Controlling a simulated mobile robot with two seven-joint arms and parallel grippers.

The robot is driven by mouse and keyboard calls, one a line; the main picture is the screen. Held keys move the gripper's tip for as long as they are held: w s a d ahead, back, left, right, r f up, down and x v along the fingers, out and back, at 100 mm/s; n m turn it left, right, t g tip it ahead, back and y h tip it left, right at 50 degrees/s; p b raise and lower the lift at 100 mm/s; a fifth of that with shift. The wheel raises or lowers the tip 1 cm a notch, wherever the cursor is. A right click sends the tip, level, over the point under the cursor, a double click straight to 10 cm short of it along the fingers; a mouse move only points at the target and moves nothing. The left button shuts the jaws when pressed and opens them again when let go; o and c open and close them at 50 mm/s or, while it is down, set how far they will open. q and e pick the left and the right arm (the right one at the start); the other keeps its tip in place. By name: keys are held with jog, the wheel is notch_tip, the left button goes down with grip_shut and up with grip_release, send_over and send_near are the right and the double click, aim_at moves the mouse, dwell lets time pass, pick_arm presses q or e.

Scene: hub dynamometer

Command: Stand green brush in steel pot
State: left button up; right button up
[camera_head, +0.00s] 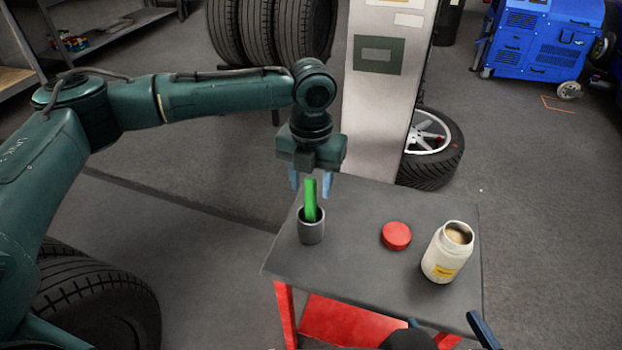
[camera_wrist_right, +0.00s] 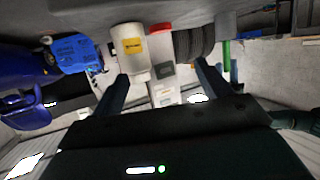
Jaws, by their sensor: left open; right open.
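The green brush (camera_head: 310,202) stands upright, tilted slightly, with its lower end inside the steel pot (camera_head: 311,231) on the dark table top. The pot hides that lower end. My left gripper (camera_head: 311,184) is open, pointing down over the pot, with its blue fingers on either side of the brush's top and gaps visible between. In the right wrist view, which is upside down, the brush (camera_wrist_right: 227,54) and pot (camera_wrist_right: 226,25) show at upper right. My right gripper (camera_wrist_right: 162,72) is open and empty; only a part shows at the head view's bottom edge.
A red lid (camera_head: 396,235) and an open white jar (camera_head: 448,252) with a yellow label stand on the table (camera_head: 350,270), right of the pot. A pale column (camera_head: 385,100) rises behind the table. Tyres (camera_head: 270,30) and a blue machine (camera_head: 540,40) stand farther back.

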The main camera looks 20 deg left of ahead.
pick_arm(q)
notch_tip(320, 180, up, 13)
jog(key=p, duration=0.3)
pick_arm(e)
jog(key=shift+m+t, duration=0.3)
jog(key=shift+m, duration=0.4)
jog(key=r, duration=0.1)
jog(key=d+r, duration=0.1)
jog(key=r, duration=0.2)
jog(key=shift+s+d, duration=0.25)
jog(key=shift+s+a+f, duration=0.15)
jog(key=shift+f, duration=0.1)
jog(key=shift+s, duration=0.1)
